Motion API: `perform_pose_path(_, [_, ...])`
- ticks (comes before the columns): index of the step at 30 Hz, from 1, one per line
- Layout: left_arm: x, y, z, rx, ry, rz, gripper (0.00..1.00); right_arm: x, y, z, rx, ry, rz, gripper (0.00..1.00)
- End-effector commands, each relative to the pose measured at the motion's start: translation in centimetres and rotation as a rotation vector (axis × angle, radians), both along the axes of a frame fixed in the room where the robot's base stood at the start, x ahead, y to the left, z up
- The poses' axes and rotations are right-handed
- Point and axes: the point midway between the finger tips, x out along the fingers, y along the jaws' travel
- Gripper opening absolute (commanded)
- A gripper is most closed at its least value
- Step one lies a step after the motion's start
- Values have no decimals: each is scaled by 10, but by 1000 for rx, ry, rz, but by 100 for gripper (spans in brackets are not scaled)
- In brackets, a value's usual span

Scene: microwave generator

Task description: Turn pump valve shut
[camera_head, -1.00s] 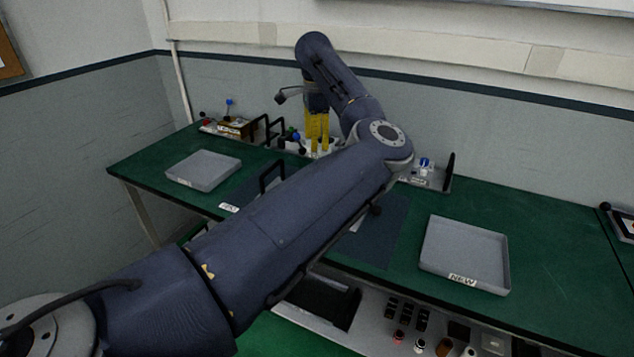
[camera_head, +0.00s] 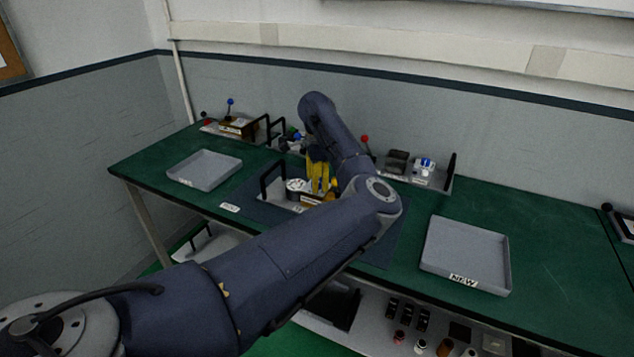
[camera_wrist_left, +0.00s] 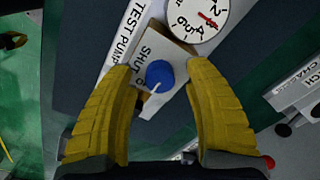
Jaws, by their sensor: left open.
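The pump valve is a round blue knob (camera_wrist_left: 159,74) with a white pointer line, on a pale plate (camera_wrist_left: 178,56) marked "SHUT" in the left wrist view. A white dial gauge (camera_wrist_left: 196,20) with a red needle sits just beyond it, and a "TEST PUMP" label (camera_wrist_left: 124,30) lies to its left. My left gripper (camera_wrist_left: 161,72) is open, its yellow fingers on either side of the knob with gaps showing. In the head view the left gripper (camera_head: 320,180) is low over the unit, beside the gauge (camera_head: 298,185); the knob is hidden there. The right gripper is not in view.
A grey tray (camera_head: 205,153) lies at the left of the green bench, and a tray marked "NEW" (camera_head: 465,279) at the right. A black handle (camera_head: 272,168) stands close left of the gripper. Small devices line the back.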

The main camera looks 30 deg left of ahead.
Motion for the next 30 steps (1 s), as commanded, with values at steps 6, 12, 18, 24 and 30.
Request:
perform_pose_path(6, [0, 0, -4, 0, 0, 0, 52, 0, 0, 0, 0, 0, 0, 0])
perform_pose_path(12, [0, 0, -4, 0, 0, 0, 53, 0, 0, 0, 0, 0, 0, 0])
perform_pose_path(18, [0, 0, -4, -1, 1, 0, 30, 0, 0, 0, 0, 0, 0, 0])
perform_pose_path(24, [0, 0, -4, -1, 1, 0, 6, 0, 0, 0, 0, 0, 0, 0])
perform_pose_path(30, [0, 0, -3, -1, 1, -1, 0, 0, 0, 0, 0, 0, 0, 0])
